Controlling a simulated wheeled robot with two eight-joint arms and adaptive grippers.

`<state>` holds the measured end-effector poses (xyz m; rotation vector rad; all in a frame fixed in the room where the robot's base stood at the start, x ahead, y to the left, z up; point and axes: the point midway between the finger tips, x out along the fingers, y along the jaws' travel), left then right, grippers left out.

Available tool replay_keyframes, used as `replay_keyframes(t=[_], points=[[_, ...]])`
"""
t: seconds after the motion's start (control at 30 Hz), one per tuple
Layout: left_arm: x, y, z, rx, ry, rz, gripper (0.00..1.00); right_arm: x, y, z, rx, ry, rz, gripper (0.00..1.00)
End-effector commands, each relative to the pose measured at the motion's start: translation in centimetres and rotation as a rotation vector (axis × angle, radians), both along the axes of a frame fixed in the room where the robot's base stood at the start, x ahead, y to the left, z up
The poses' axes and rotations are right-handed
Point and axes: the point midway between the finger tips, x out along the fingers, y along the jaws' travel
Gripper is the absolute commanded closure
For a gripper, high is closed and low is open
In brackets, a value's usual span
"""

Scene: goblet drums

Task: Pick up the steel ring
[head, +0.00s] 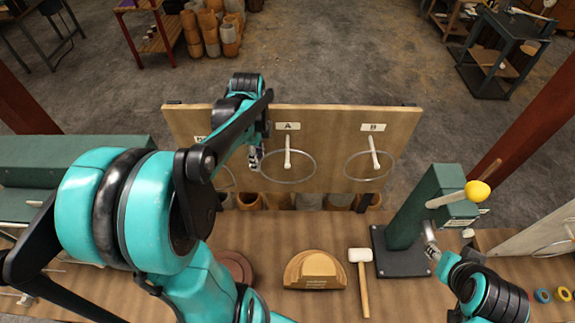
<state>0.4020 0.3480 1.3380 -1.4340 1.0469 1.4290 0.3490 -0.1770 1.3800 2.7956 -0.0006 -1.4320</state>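A thin steel ring (288,183) hangs around the white peg under label A on the upright wooden board. A second ring (369,179) hangs around the peg under label B. Part of a third ring (231,178) shows to the left, mostly hidden by my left arm. My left gripper (255,158) points down at the left edge of the ring at A. I cannot tell whether it touches the ring or how far its fingers are apart. My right gripper (430,238) is low at the right, beside the green post, away from the rings; its fingers are too small to judge.
The green post (426,205) on a dark base carries a peg with a yellow tip (477,191). A white-headed mallet (361,256) and a wooden half-round block (315,270) lie on the bench. My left arm covers much of the left side.

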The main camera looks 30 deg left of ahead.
Motion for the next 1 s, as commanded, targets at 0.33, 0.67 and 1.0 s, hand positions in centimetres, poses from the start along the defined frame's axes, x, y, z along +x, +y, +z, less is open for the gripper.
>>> replay_keyframes(t=[0.33,0.67,1.0], points=[[0.4,0.0,-4.2,0.000,-0.001,0.000,0.69,0.0,0.0,0.8,0.000,0.000,0.000,0.60],[0.4,0.0,-4.5,0.000,-0.001,0.000,0.85,0.0,0.0,0.8,0.000,0.000,0.000,0.60],[0.4,0.0,-4.5,0.000,-0.001,0.000,1.00,0.0,0.0,0.8,0.000,0.000,0.000,0.60]])
